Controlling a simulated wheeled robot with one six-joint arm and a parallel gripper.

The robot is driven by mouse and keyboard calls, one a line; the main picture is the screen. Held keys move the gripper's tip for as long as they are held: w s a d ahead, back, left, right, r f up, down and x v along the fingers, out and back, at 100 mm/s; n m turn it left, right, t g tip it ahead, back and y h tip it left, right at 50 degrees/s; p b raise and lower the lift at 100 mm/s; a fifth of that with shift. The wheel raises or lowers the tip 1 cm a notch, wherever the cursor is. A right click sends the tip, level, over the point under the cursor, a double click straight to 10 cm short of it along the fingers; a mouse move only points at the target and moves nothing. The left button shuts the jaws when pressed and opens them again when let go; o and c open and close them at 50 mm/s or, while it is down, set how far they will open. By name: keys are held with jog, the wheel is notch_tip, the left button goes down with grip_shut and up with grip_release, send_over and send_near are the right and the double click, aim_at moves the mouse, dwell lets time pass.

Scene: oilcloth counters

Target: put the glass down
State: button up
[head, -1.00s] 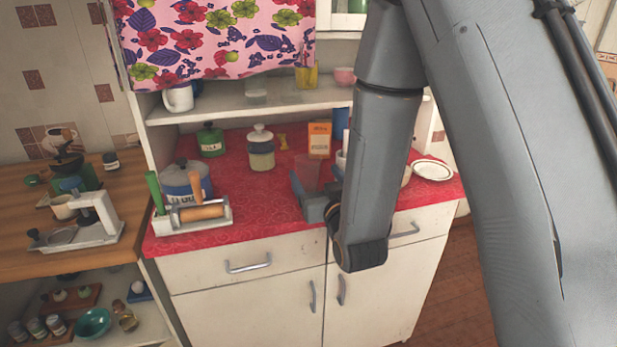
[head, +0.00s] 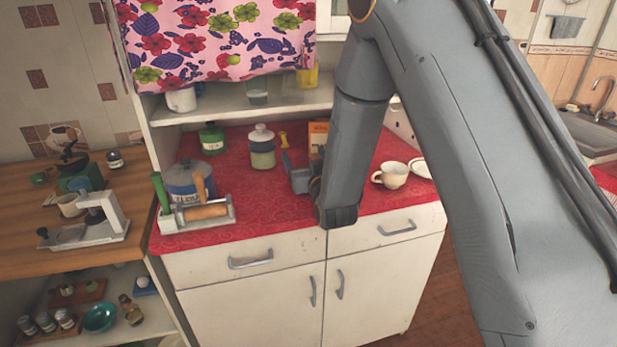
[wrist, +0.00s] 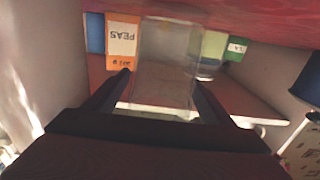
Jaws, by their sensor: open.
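The clear glass (wrist: 165,62) shows in the wrist view, which is upside down. It stands between the two fingers of my gripper (wrist: 164,80), with its base end toward the red counter (wrist: 260,40). The jaws are open, one finger on each side of the glass; I cannot tell whether either touches it. In the head view my gripper (head: 293,168) is low over the red counter (head: 262,205), partly hidden by my arm. I cannot make out the glass between the fingers there.
A lidded jar (head: 262,148) stands behind my gripper, and an orange PEAS box (wrist: 122,38) is close by. A white cup (head: 394,175) is to the right. A blue-grey pot (head: 187,185) and a rolling-pin holder (head: 207,214) are left.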

jog(key=c, duration=1.4)
